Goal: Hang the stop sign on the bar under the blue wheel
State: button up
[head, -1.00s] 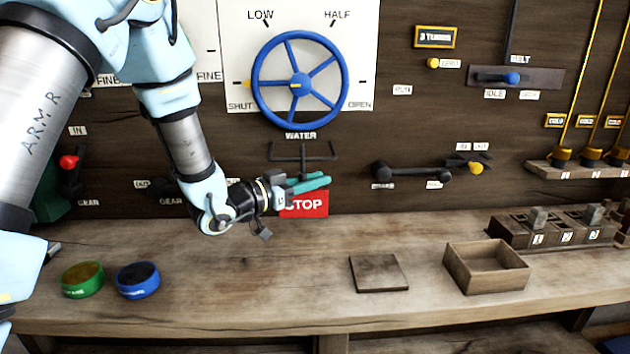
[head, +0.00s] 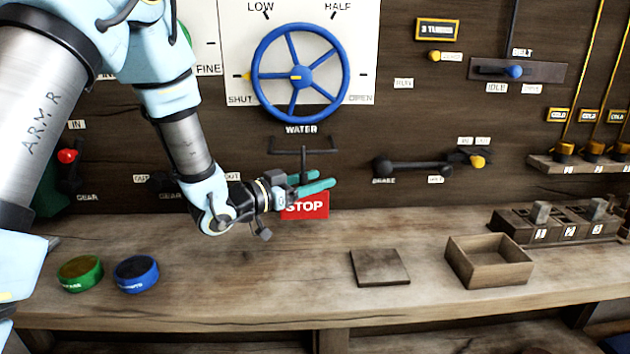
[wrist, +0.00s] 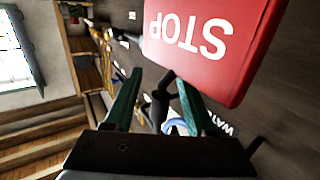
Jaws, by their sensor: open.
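The red stop sign (head: 306,207) is below the dark bar (head: 303,152) under the blue wheel (head: 298,74). A thin dark stem runs down from the bar towards the sign. My gripper (head: 331,179) is open just above the sign's face, its two teal fingers apart. In the wrist view the sign (wrist: 208,40) is upside down beyond the fingertips, and a dark stem shows between the open fingers (wrist: 162,82). Where the sign's hanger meets the bar is partly hidden; I cannot tell its exact seating.
A brake lever (head: 420,165) is on the wall to the right. On the bench are a green round tin (head: 80,273), a blue round tin (head: 136,274), a flat wooden square (head: 380,267) and an open wooden box (head: 488,262). The bench below the sign is clear.

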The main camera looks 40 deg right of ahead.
jog(key=shift+a, duration=0.1)
jog(key=w+a+b, duration=0.1)
jog(key=a+b, duration=0.1)
jog(key=a, duration=0.8)
jog(key=shift+a+b, duration=0.3)
jog(key=shift+b, duration=0.1)
